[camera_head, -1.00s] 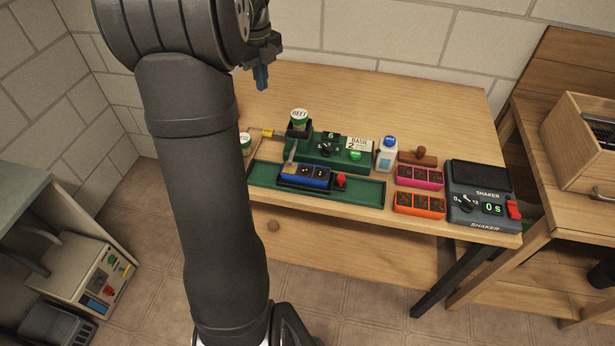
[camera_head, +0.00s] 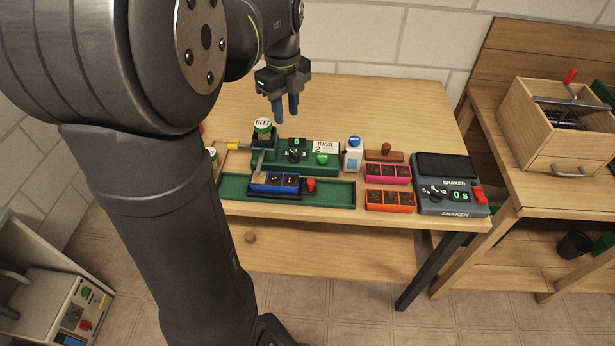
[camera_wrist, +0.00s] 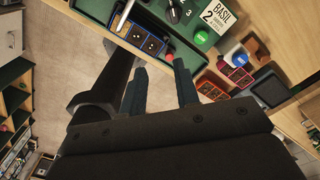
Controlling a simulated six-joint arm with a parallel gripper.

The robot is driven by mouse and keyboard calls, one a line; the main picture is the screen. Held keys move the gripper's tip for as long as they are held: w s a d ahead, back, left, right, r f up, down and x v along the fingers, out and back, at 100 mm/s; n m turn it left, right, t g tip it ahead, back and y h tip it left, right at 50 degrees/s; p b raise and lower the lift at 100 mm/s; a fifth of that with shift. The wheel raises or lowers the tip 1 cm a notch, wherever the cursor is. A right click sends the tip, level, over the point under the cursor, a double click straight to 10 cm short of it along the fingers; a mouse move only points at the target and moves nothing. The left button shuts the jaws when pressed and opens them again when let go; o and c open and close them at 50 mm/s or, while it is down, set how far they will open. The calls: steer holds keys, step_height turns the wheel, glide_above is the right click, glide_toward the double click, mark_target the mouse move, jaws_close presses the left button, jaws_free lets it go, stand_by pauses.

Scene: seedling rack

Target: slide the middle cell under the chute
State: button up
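A blue tray of cells (camera_head: 274,187) sits on a dark carriage in the long green track (camera_head: 335,194). The carriage has a red knob (camera_head: 310,184) at its right end. The grey chute (camera_head: 258,162) comes down over the tray's left end and partly hides the left cell. A BEET canister (camera_head: 263,127) stands above the chute. My gripper (camera_head: 285,108) is open and empty, in the air above and behind the green dispenser. The wrist view shows both fingers apart, with the blue tray (camera_wrist: 147,42) beyond them.
The dispenser (camera_head: 328,166) carries a dial, a green button and a BASIL 2 card (camera_head: 325,147). To its right are a white bottle (camera_head: 353,155), a stamp (camera_head: 385,152), pink (camera_head: 389,173) and orange (camera_head: 390,201) trays, and a shaker (camera_head: 450,190). The back of the table is clear.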

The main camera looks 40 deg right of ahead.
steer(key=m, duration=0.1)
glide_above(311, 181)
step_height(311, 181, down, 18)
steer(key=shift+r, duration=0.15)
stand_by(0.3)
jaws_close()
